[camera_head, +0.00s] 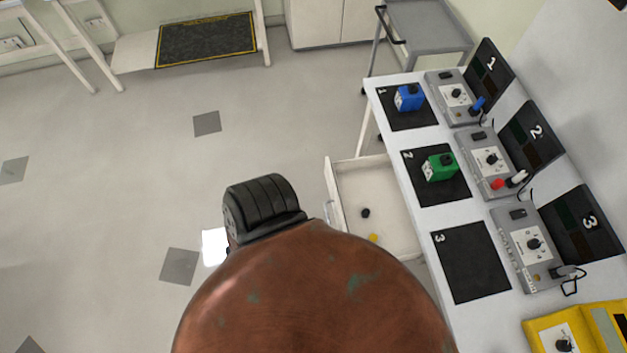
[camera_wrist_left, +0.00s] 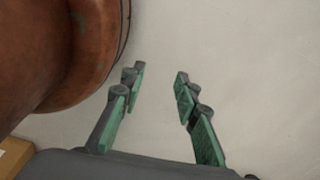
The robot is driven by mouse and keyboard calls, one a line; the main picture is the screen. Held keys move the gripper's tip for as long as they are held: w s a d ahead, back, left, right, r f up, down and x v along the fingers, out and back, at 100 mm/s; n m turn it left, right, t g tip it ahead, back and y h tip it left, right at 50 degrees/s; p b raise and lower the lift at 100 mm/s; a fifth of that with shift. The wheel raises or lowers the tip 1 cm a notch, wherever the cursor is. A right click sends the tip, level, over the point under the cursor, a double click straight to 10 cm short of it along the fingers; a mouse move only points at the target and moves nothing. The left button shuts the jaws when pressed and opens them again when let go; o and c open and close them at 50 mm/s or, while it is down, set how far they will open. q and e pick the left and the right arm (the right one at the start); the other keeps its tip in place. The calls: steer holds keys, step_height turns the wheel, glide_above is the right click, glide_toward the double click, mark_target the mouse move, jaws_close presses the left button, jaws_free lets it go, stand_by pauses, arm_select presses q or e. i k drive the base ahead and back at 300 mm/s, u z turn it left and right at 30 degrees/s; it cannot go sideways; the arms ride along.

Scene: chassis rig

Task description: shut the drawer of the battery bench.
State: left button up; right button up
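The drawer (camera_head: 375,190) of the battery bench (camera_head: 455,212) is pulled out to the left in the head view. Its pale front panel (camera_head: 333,187) carries a small metal handle (camera_head: 329,212). A small dark knob-like piece (camera_head: 365,213) and a small yellow piece (camera_head: 373,238) lie inside. The drawer's near part is hidden behind a copper-coloured rounded body in the foreground. My left gripper (camera_wrist_left: 160,72) shows only in the left wrist view, open and empty over bare pale floor. Its distance from the drawer cannot be told. My right gripper is in neither view.
On the bench, a blue block (camera_head: 410,97) sits on mat 1 and a green block (camera_head: 440,166) on mat 2; mat 3 (camera_head: 470,262) is empty. Several grey tester units stand behind. A grey cart (camera_head: 430,25) stands beyond.

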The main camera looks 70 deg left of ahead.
mark_target(371, 182)
steer(key=u, duration=1)
steer(key=k, duration=0.6)
steer(key=z, duration=0.6)
steer(key=k, duration=0.6)
steer(key=u, duration=0.45)
